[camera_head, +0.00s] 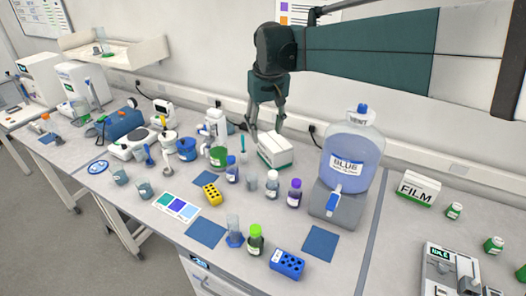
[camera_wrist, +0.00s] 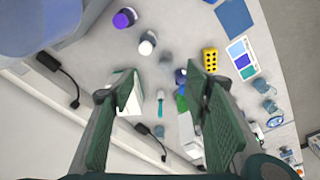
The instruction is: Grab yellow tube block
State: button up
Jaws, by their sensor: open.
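The yellow tube block (camera_head: 212,194) is a small yellow block with dark holes. It sits on the bench at the middle left, beside a card with coloured squares. It also shows in the wrist view (camera_wrist: 210,60), beyond the right finger's tip and apart from it. My gripper (camera_head: 267,122) is raised above the back of the bench, near the wall and above the white and green box. In the wrist view my gripper (camera_wrist: 150,88) has its two fingers wide apart with nothing held between them.
A blue tube block (camera_head: 286,264) lies at the front edge. A large blue carboy (camera_head: 350,155) stands right of my gripper. Several bottles, including a purple-capped one (camera_head: 294,192), stand between. Blue mats (camera_head: 205,233) lie flat near the yellow block, with a colour card (camera_head: 176,206) to its left.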

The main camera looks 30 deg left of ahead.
jog(key=s+a+f+n+p, duration=0.1)
jog(key=s+a+f+n, duration=0.2)
jog(key=a, duration=1)
jog(key=g+h, duration=0.1)
send_over(212, 191)
notch_tip(212, 191, down, 24)
jog(key=shift+w+r+p, duration=0.1)
jog(key=shift+r+p, duration=0.1)
jog(key=shift+p, duration=0.15)
jog(key=shift+f, duration=0.15)
jog(key=shift+f, duration=1.3)
jog(key=shift+f+p, duration=0.3)
jog(key=shift+f, duration=2.3)
